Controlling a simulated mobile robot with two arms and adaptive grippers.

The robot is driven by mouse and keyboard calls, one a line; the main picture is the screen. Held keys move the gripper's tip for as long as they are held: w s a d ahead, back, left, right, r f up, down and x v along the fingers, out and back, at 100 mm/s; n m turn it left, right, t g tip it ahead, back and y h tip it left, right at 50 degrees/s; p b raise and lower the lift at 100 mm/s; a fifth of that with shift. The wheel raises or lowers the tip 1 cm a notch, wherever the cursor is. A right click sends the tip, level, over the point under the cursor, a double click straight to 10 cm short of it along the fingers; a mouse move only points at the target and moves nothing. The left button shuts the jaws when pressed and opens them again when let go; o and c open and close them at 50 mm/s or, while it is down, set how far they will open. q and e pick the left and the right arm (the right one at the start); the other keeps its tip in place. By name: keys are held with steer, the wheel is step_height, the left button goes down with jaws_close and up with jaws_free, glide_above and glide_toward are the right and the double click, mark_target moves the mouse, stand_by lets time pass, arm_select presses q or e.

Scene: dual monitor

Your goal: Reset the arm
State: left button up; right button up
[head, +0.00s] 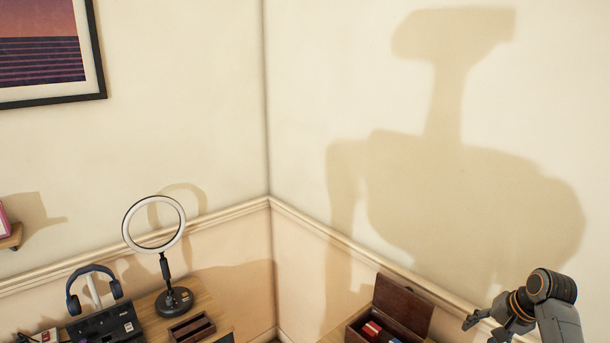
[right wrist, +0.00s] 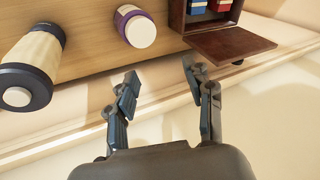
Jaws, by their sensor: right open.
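My right arm comes in at the lower right of the head view. Its gripper (head: 476,319) is raised, with open fingers, just right of a wooden box with its lid up (head: 402,304). In the right wrist view the gripper (right wrist: 160,90) is open and nothing is between its fingers. Beyond the fingertips there are the edge of a wooden surface and pale wall trim. My left gripper is not in view.
A wooden surface (right wrist: 95,62) holds a white jar with a purple label (right wrist: 138,28), a wood-and-dark cylinder (right wrist: 32,60) and the open box (right wrist: 217,45) with red and blue items. A ring light (head: 173,300) and headphones (head: 92,285) stand at left.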

steer(key=s+a+f+n+g+h, duration=0.1)
steer(key=s+a+f+n, duration=0.2)
steer(key=s+a+f, duration=0.45)
steer(key=s+a+f+n+h, duration=0.1)
steer(key=s+a+f+n, duration=0.3)
steer(key=s, duration=0.6)
steer(key=s+a+r+n, duration=0.1)
steer(key=s+a, duration=0.4)
steer(key=s, duration=0.4)
steer(key=s+a+r+n, duration=0.15)
steer(key=s+a, duration=0.35)
steer(key=s, duration=0.5)
step_height(320, 180, down, 32)
steer(key=g+b, duration=0.1)
steer(key=b, duration=0.5)
arm_select(q)
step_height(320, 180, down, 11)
steer(key=b, duration=0.4)
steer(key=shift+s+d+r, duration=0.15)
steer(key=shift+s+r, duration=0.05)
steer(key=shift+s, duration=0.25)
arm_select(e)
steer(key=s+d+f+g, duration=0.1)
steer(key=s+d+f, duration=0.2)
steer(key=s+f, duration=1.4)
step_height(320, 180, down, 4)
steer(key=shift+s+d+g, duration=0.15)
steer(key=shift+s+g, duration=0.1)
steer(key=shift+g, duration=0.05)
